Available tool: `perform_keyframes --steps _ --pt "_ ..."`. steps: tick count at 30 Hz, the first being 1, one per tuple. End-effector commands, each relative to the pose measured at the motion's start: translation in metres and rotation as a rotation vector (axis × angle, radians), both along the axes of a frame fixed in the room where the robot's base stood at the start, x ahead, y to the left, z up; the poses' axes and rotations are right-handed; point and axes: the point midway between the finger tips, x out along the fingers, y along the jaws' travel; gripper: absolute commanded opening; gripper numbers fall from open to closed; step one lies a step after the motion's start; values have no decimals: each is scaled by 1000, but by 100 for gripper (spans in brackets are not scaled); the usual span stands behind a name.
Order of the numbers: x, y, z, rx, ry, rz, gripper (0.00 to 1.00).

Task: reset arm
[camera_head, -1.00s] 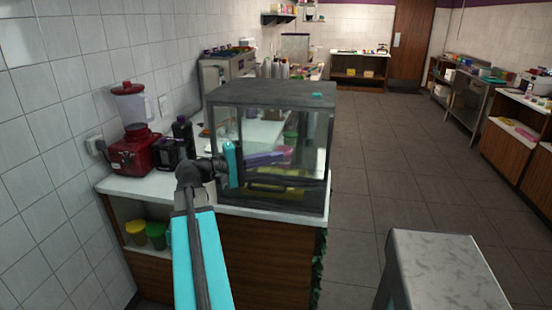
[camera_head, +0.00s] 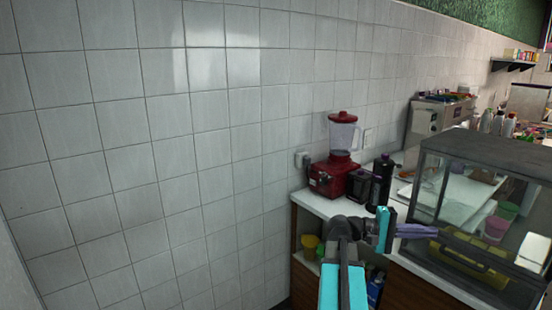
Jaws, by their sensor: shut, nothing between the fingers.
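My arm, turquoise and dark grey, rises from the bottom of the view and bends to the right at its far end. My gripper (camera_head: 428,231) is at the end of the purple part, small and seen from the side. It is shut and empty. It shows in front of the left part of the glass display case (camera_head: 480,145); I cannot tell how far it is from the glass.
A red blender (camera_head: 330,178) and dark bottles (camera_head: 381,180) stand on the white counter (camera_head: 318,203) beyond my arm. Yellow and green tubs (camera_head: 310,242) sit on the shelf below. A white tiled wall (camera_head: 150,150) fills the left.

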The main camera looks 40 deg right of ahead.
Motion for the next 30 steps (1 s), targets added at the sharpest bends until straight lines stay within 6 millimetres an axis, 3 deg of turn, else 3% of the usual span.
perform_keyframes --steps 1,6,15,24,30 --pt "18 7 -15 19 13 30 0" --pt "68 30 -66 96 39 120 0" --pt "139 88 -168 263 66 270 0" --pt "182 165 -275 453 82 395 0" --pt "194 223 -345 589 89 459 0"
